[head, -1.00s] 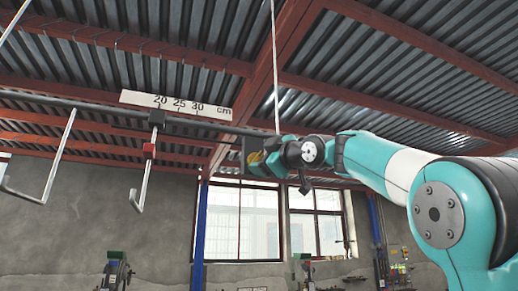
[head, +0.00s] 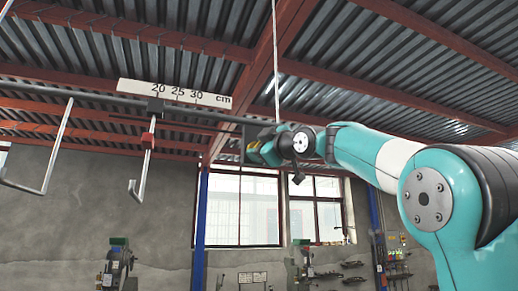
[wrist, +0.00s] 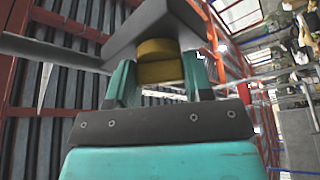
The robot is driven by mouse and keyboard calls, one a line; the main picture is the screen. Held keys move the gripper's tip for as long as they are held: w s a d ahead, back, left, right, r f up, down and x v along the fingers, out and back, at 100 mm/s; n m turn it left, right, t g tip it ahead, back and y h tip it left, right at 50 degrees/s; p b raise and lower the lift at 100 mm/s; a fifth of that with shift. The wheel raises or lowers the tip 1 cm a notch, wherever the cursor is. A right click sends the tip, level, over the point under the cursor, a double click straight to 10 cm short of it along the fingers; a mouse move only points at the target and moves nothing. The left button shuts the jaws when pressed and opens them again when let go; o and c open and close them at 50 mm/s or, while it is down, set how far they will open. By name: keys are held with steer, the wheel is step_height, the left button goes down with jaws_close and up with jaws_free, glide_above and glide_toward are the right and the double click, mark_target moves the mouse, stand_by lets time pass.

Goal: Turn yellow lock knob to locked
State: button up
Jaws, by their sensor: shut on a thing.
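The yellow lock knob (wrist: 157,50) shows in the wrist view as a short stepped yellow cylinder under a grey block (wrist: 150,22). My gripper (wrist: 159,76) has one teal finger on each side of the knob and is shut on it. In the head view, my gripper (head: 264,150) is beside the block at the right end of a dark horizontal bar (head: 190,114). There the knob is mostly hidden by the gripper. I cannot read a locked or unlocked mark on the knob.
A white scale plate (head: 175,94) marked in cm sits along the bar. A thin light rod (head: 275,60) rises above the gripper. Machines stand far below.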

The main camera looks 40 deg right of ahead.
steer(key=shift+f, duration=0.15)
steer(key=shift+a+f+m+t+h+b, duration=0.15)
steer(key=shift+m+t+h+b, duration=0.25)
steer(key=shift+m+b, duration=0.8)
steer(key=m+h+b, duration=0.1)
steer(key=m+b, duration=0.1)
steer(key=m, duration=0.1)
steer(key=shift+m+h, duration=0.3)
steer(key=shift+h, duration=0.1)
steer(key=m+h, duration=0.1)
steer(key=m, duration=0.1)
steer(key=m+h+b, duration=0.1)
steer(key=m, duration=0.1)
steer(key=shift+w+m+t+b, duration=0.1)
steer(key=shift+m+t+b, duration=0.2)
steer(key=shift+m, duration=0.1)
steer(key=shift+m+h, duration=1.3)
steer(key=shift+m, duration=0.7)
steer(key=shift+b, duration=0.3)
steer(key=o, duration=0.9)
steer(key=shift+r, duration=0.2)
